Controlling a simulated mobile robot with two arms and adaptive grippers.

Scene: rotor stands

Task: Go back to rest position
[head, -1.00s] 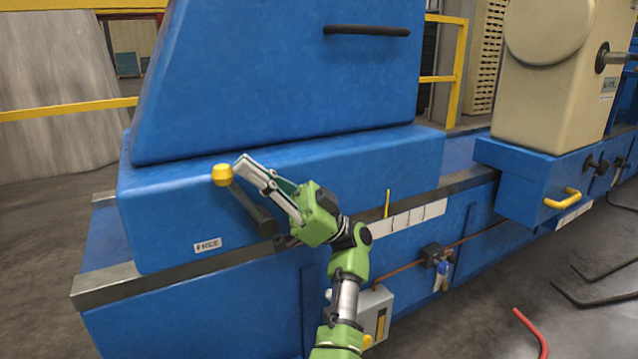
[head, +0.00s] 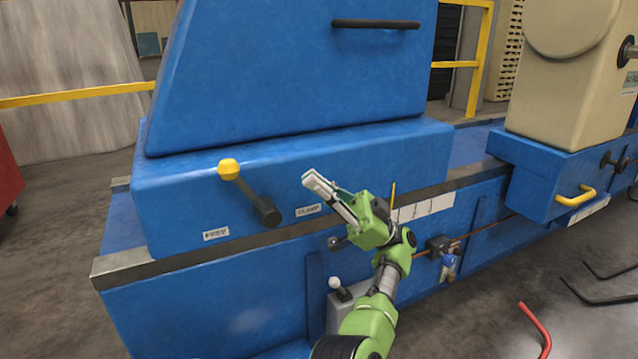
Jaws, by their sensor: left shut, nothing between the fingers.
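My left gripper (head: 322,187) is shut and empty, in front of the blue machine's lower block. It is apart from the lever and to its right. The lever (head: 249,192) has a yellow knob and a dark hub, and tilts up to the left. A "FREE" label (head: 215,233) is left of the hub and a "CLAMP" label (head: 308,210) is right of it. My green left arm reaches up from the bottom of the head view. My right gripper is not in view.
The blue machine (head: 290,90) with a black handle (head: 376,23) fills the middle. A beige unit (head: 565,85) stands at right, with a yellow handle (head: 576,196) below it. A grey box with a white-knobbed switch (head: 338,287) is beside my arm. Dark rods and a red bar (head: 537,326) lie on the floor at right.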

